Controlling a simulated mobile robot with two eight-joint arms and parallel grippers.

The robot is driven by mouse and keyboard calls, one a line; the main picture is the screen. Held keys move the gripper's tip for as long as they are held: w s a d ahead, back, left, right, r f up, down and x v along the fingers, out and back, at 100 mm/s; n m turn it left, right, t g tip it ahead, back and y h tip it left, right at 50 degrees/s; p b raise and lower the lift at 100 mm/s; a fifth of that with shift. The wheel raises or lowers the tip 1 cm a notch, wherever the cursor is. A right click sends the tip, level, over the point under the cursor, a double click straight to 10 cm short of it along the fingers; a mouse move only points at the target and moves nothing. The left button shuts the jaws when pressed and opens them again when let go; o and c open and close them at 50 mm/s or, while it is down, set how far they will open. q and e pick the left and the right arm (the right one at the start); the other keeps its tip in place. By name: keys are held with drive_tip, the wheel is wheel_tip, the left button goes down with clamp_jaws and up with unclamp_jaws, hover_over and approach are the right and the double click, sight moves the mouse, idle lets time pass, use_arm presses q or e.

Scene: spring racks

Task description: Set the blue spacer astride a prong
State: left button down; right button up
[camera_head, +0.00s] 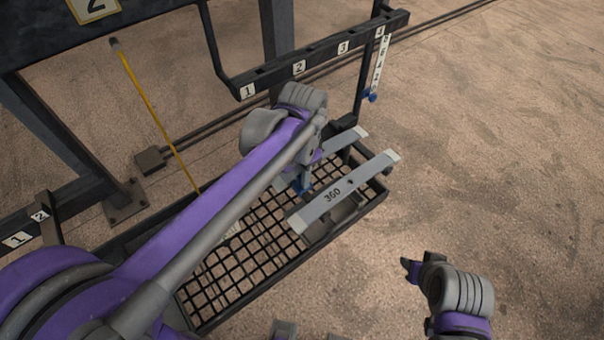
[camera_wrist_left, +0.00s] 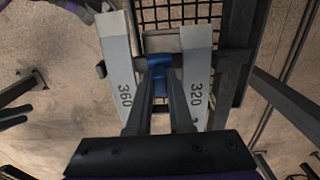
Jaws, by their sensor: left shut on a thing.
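My left gripper (camera_wrist_left: 158,82) is shut on the blue spacer (camera_wrist_left: 159,62), which shows between its fingertips in the left wrist view. In the head view the spacer (camera_head: 304,190) is a small blue patch below my left wrist, mostly hidden by it. Two pale grey bars flank the gripper: one marked 360 (camera_wrist_left: 118,65), one marked 320 (camera_wrist_left: 197,65). The 360 bar (camera_head: 345,190) lies over the right end of the black mesh tray (camera_head: 262,283). I cannot tell whether the spacer touches anything below. My right gripper (camera_head: 410,268) is at lower right, apart from everything; its opening is unclear.
A black rail (camera_head: 320,58) with numbered plates 1 to 4 stands behind the tray. A white numbered strip (camera_head: 381,62) with a blue end hangs at its right. A yellow rod (camera_head: 150,105) leans at left. The floor at right is clear.

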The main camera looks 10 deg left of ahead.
use_arm(q)
drive_tip(key=shift+f+b, duration=0.4)
drive_tip(key=shift+f, duration=0.3)
drive_tip(key=c, duration=0.7)
unclamp_jaws()
drive_tip(key=shift+c, duration=0.2)
wheel_tip(320, 180, up, 11)
drive_tip(key=shift+f+p, duration=0.1)
drive_tip(key=shift+p, duration=0.3)
drive_tip(key=shift+s+a+f, duration=0.25)
drive_tip(key=shift+s, duration=0.05)
drive_tip(key=s+a+f+n+t, duration=0.3)
drive_tip(key=s+f, duration=0.3)
drive_tip(key=s+a+f+n+t, duration=0.2)
drive_tip(key=s+a+f+n, duration=0.1)
drive_tip(key=s+f, duration=0.3)
drive_tip(key=shift+s+a+f+n+t, duration=0.15)
drive_tip(key=shift+s+f+n+t, duration=0.2)
drive_tip(key=shift+f+n, duration=0.35)
